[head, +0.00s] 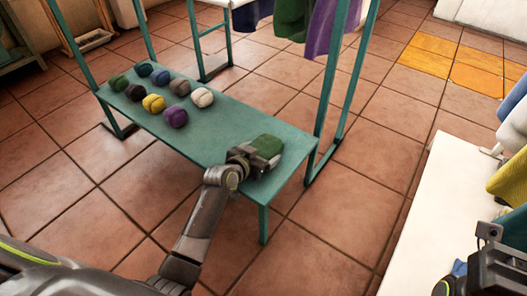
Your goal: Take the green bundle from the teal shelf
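A dark green bundle (266,147) is at the near right end of the teal shelf (215,128). My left gripper (252,160) reaches in from the front and is right at this bundle, overlapping its left and near side. The fingers are partly hidden against it, so I cannot tell whether they are shut on it. Another, smaller green bundle (118,83) sits at the far left end of the shelf among several rolled bundles. Part of my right arm shows at the lower right; its gripper (495,262) is cut off by the frame edge.
Several bundles, including a yellow one (153,104), a purple one (176,117) and a cream one (202,97), stand on the left half of the shelf. Teal posts rise from the shelf, with cloths (292,18) hanging behind. A white surface (438,205) is at the right.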

